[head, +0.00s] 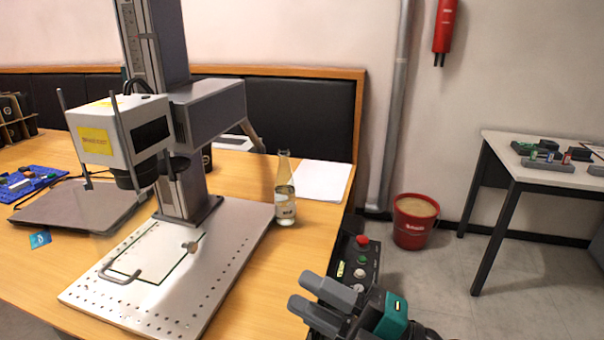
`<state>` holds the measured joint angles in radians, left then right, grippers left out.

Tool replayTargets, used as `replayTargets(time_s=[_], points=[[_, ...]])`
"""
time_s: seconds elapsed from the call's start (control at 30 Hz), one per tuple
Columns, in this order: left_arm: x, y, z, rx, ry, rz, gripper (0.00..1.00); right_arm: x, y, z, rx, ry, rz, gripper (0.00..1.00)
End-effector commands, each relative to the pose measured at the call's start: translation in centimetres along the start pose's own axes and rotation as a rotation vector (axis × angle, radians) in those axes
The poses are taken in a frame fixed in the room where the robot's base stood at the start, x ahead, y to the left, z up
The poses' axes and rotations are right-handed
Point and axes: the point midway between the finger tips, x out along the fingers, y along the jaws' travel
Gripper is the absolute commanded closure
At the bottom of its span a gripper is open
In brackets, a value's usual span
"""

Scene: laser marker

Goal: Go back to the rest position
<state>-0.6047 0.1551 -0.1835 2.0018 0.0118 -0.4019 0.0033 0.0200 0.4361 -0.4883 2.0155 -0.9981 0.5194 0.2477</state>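My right gripper (303,291) is at the bottom, right of the middle, with its two grey fingers pointing left. The fingers are apart with nothing between them. It is in front of the control box and right of the metal base plate (215,280), touching neither as far as I can tell. The laser marker (200,115) stands on the plate, its white head (118,132) over the left side. My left gripper is not in view.
A glass bottle (285,195) and white paper (318,180) are on the wooden table. A control box (362,258) with red and green buttons is at its right edge. A red bucket (414,222) stands on the floor. A closed laptop (80,205) lies left.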

Motion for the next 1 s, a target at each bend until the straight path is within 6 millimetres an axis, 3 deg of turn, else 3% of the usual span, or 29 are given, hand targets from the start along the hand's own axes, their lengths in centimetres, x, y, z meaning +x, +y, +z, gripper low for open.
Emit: replayTargets(time_s=[0.1, 0.17, 0.23, 0.4, 0.5, 0.67, 1.0], points=[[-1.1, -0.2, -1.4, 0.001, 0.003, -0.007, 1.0, -3.4, 0.2, 4.3, 0.31, -0.335, 0.177, 0.67], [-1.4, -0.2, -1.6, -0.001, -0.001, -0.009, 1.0, -6.2, -1.2, 6.4, 0.465, -0.514, 0.237, 0.67], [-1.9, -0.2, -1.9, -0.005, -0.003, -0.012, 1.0, -10.1, -3.9, 8.0, 0.646, -0.726, 0.284, 0.67], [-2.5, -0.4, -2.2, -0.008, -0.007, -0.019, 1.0, -18.4, -11.3, 7.5, 1.002, -1.118, 0.31, 0.67], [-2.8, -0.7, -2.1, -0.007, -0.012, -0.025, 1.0, -21.3, -14.3, 6.0, 1.134, -1.249, 0.301, 0.67], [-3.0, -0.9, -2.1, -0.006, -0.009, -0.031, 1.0, -23.3, -16.4, 4.6, 1.232, -1.337, 0.292, 0.67], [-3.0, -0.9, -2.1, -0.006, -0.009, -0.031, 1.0, -23.3, -16.4, 4.6, 1.234, -1.339, 0.292, 0.67]])
